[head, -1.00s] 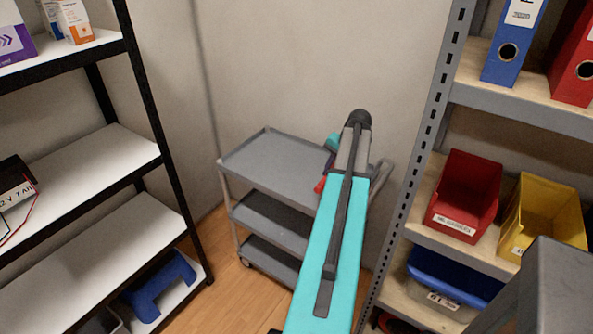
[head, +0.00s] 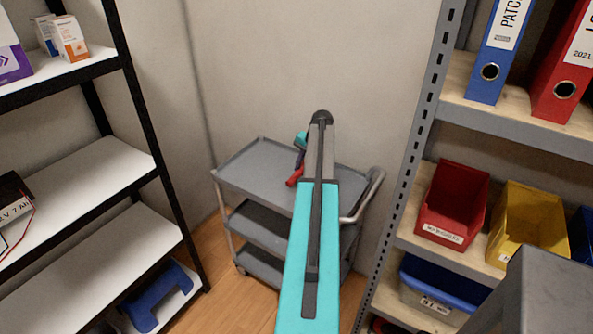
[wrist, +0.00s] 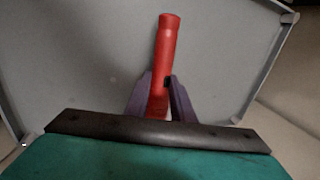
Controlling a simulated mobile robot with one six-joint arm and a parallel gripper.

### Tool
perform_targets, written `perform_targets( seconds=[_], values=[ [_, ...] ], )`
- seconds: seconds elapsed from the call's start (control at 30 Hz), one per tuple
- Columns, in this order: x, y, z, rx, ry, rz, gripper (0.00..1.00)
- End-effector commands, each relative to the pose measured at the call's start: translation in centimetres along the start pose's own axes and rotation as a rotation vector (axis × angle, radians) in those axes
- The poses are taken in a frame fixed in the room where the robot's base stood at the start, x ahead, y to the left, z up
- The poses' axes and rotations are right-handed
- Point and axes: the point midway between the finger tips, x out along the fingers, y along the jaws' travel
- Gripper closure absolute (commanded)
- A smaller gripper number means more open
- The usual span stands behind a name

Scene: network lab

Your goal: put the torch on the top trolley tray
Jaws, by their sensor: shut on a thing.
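The torch is red and cylindrical; in the wrist view the torch (wrist: 168,50) sticks out between the two purple fingers of my gripper (wrist: 160,95). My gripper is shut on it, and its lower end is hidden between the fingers. In the head view, the red end of the torch (head: 295,177) shows just left of my arm, over the grey top trolley tray (head: 250,168). My gripper is mostly hidden behind my arm there. In the wrist view, the tray's grey surface (wrist: 80,70) lies behind the torch. I cannot tell whether the torch touches it.
The trolley has lower trays (head: 255,228) and a handle (head: 370,195) at right. A black-framed shelf (head: 80,160) stands at left. A grey rack (head: 430,130) at right holds a red bin (head: 452,205), a yellow bin (head: 525,228) and binders. The visible top tray surface is bare.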

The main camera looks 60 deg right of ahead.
Motion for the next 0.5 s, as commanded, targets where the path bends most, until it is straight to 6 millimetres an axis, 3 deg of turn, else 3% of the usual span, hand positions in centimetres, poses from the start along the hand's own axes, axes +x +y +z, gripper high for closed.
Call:
perform_targets(
  seconds=[0.2,0.5],
  values=[
    [0.9,-2.3,-1.0,0.000,-0.001,0.000,1.00],
    [1.2,-2.6,-1.1,0.000,0.000,0.000,1.00]
  ],
)
